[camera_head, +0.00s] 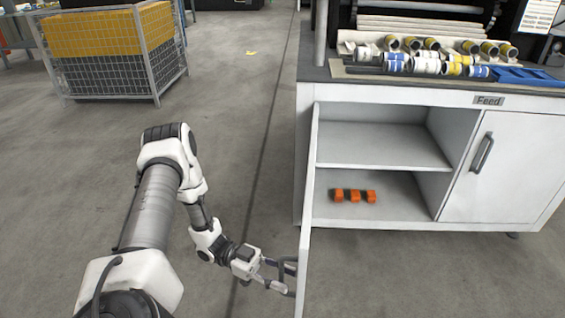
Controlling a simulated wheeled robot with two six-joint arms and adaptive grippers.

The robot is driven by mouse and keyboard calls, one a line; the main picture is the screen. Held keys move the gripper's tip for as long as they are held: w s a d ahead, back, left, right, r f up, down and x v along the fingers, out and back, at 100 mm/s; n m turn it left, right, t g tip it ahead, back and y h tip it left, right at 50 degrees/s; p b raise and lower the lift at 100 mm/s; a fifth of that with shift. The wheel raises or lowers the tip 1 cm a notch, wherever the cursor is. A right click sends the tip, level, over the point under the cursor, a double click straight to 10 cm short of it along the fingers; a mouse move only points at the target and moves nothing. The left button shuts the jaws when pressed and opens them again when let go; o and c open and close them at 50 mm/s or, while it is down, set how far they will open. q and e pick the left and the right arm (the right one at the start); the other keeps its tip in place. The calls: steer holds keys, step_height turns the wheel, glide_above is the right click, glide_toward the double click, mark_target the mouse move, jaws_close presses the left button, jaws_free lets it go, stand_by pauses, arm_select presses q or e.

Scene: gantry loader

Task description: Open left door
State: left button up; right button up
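The left door (305,215) of the white cabinet (399,96) stands swung open toward me, seen nearly edge-on. Its handle (285,266) is on the left-hand side of the door, near the lower edge of the view. My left gripper (279,277) is at this handle, with its fingers apart and the tips close to the door. Whether the fingers touch the handle is too small to tell. My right gripper is not in view.
The open compartment has a shelf (380,146) and orange pieces (355,196) on its floor. The right door (497,170) is shut. Rolls (426,63) and a blue tray (520,77) lie on top. A wire cage (113,60) stands far left. The floor left of the door is clear.

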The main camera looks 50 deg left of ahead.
arm_select(q)
steer(key=shift+a, duration=0.1)
steer(key=v, duration=1.1)
steer(key=shift+s+a, duration=0.15)
steer(key=shift+a, duration=0.25)
steer(key=shift+a+r, duration=0.1)
